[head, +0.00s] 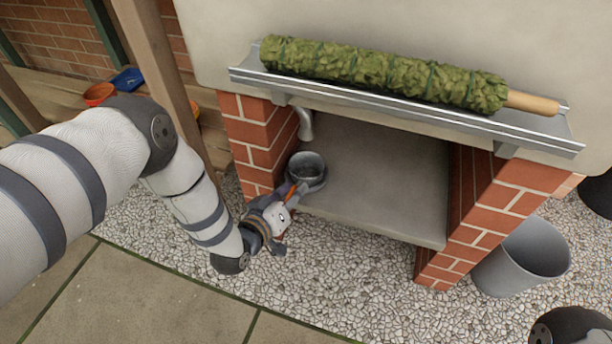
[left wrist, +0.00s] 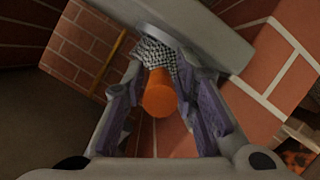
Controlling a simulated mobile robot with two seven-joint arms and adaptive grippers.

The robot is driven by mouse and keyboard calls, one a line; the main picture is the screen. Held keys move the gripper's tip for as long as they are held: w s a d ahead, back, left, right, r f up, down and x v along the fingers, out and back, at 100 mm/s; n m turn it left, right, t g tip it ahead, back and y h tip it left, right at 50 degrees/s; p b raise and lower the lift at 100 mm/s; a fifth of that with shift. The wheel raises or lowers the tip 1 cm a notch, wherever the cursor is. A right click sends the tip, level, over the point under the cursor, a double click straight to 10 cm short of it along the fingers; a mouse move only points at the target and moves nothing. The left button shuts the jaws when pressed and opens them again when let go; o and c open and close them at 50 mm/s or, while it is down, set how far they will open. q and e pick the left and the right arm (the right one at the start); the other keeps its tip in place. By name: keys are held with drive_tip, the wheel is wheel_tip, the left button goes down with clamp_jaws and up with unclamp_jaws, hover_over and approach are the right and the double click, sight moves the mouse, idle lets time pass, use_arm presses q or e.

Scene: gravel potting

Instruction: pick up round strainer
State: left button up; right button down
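The round strainer (head: 306,168) is a small grey bowl with an orange handle. It is at the left end of the grey shelf, near the left brick pillar. My left gripper (head: 287,203) reaches in from the front left at the handle. In the left wrist view, the orange handle (left wrist: 159,94) lies between the two purple-padded fingers (left wrist: 160,85), with narrow gaps seen on both sides. The strainer's mesh (left wrist: 154,52) shows beyond the fingertips, partly hidden by the handle. My right gripper is out of view.
A grey spout (head: 304,124) hangs just above the strainer. The shelf (head: 385,190) is bare to the right, between brick pillars. A moss-wrapped pole (head: 385,75) lies on the metal ledge above. A grey bucket (head: 521,257) stands on gravel at right. A wooden post (head: 160,75) rises behind my left arm.

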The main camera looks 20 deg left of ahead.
use_arm(q)
clamp_jaws()
